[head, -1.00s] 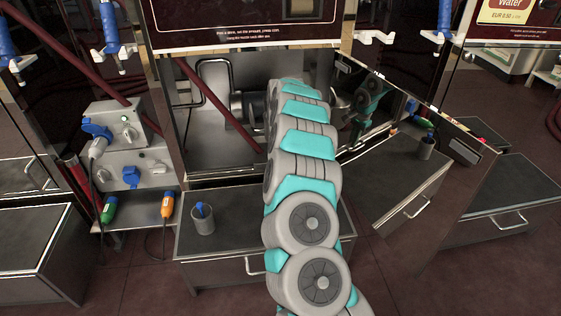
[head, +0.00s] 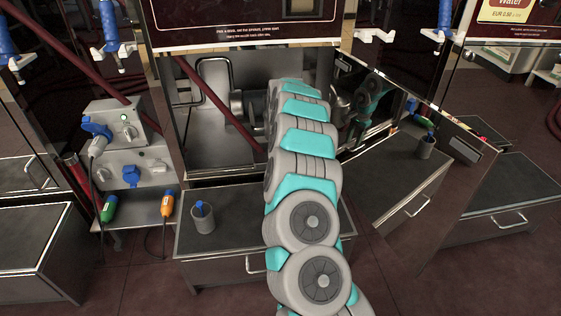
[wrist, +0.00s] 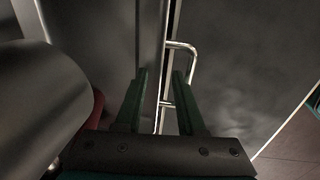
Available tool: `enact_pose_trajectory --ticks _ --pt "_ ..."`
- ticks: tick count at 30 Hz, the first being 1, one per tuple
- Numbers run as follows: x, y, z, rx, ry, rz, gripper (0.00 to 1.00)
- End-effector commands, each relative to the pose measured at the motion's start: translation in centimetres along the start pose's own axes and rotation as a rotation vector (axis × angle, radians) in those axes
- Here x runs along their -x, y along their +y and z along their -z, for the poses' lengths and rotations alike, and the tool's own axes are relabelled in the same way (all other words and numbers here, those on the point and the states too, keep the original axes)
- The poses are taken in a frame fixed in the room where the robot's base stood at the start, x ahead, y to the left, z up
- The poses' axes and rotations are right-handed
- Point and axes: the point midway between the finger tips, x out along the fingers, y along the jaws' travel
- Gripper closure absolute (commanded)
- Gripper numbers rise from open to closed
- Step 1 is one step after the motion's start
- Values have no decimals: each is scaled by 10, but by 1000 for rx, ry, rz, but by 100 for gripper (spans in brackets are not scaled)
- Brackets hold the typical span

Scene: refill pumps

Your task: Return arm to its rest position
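My grey and turquoise arm (head: 303,160) rises from the bottom of the head view and reaches toward the open compartment (head: 215,130) of the middle pump. My gripper is hidden behind the arm there. In the wrist view my gripper (wrist: 160,73) shows two dark green fingers standing apart, with no held object between them. A bent metal bar handle (wrist: 192,62) and a panel edge show beyond the fingertips. A large grey rounded shape (wrist: 40,105) fills the left of that view. A small piece of red hose shows beside the left finger.
The compartment's open door (head: 440,140) stands to the right of the arm. A grey cup (head: 203,220) stands on the low cabinet (head: 235,222) left of the arm. A red hose (head: 225,108) crosses the compartment. A socket box (head: 125,140) is at the left.

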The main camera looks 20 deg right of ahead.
Motion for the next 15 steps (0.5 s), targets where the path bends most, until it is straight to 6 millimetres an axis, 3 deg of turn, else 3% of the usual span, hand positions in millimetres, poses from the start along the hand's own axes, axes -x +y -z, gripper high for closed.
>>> enact_pose_trajectory --ticks 5,15 --pt "15 0 -1 -1 1 -1 62" --pt "68 1 0 -1 1 -3 62"
